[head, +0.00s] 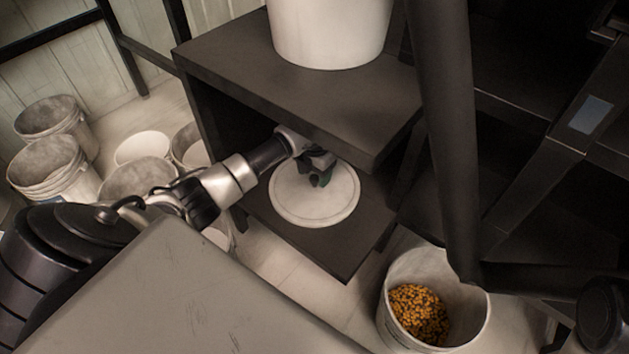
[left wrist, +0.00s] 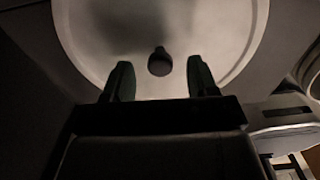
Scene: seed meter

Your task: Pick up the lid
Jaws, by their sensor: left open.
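The lid (head: 337,205) is a round, pale disc lying flat on the lower shelf (head: 345,262) of a dark stand. In the left wrist view the lid (left wrist: 85,45) fills the upper part, with a small dark knob (left wrist: 160,62) at its middle. My left gripper (head: 320,178) is over the lid, beneath the upper shelf. In the left wrist view the two fingers of my left gripper (left wrist: 160,82) are apart, one on each side of the knob's line, with nothing between them. The knob is hidden behind the gripper in the head view. My right gripper is not in view.
A white bucket (head: 330,30) stands on the upper shelf (head: 290,85), which overhangs the lid closely. A bucket (head: 470,310) with orange-yellow grains (head: 418,312) stands on the floor at the lower right. Several empty buckets (head: 50,170) stand at the left.

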